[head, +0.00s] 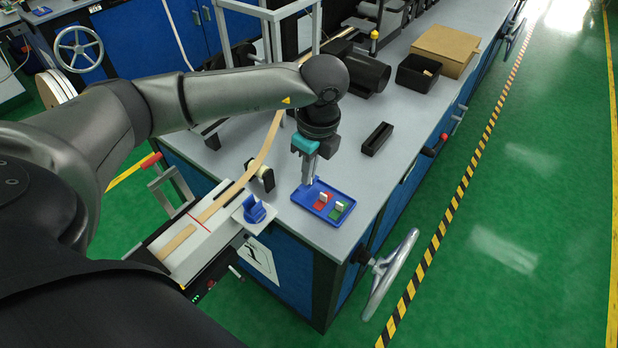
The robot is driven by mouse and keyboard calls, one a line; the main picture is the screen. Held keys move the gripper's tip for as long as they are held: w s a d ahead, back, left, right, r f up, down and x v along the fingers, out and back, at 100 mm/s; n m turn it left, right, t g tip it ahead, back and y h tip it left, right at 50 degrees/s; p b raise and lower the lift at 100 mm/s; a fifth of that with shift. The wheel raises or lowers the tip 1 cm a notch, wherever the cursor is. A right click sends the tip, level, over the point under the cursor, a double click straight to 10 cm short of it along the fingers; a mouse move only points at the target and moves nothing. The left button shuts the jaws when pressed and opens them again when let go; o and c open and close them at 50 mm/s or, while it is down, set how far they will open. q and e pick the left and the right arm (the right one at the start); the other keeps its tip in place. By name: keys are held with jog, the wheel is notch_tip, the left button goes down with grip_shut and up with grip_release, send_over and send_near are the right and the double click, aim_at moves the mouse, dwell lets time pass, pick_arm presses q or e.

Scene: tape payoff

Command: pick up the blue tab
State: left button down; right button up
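A small blue tray (340,190) lies on the grey bench top near its front corner. It holds a red patch (319,206) and a green patch (335,214), each with a small pale upright piece on it. My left gripper (308,184) points down over the tray's left end, its fingertips at or just above the tray floor. I cannot make out a separate blue tab; the fingers cover that end of the tray. Whether the fingers are apart or closed on something is too small to tell. My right gripper is not in view.
A tan tape strip (262,152) runs to a white plate (190,240) left of the tray, beside a blue holder (254,209). A black slotted block (377,139), a black bin (417,74) and a cardboard box (445,50) stand farther back. Bench top right of the tray is clear.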

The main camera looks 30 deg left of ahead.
pick_arm(q)
notch_tip(320, 180, up, 17)
jog(key=p, duration=0.2)
jog(key=shift+r+p, duration=0.15)
jog(key=shift+p, duration=0.25)
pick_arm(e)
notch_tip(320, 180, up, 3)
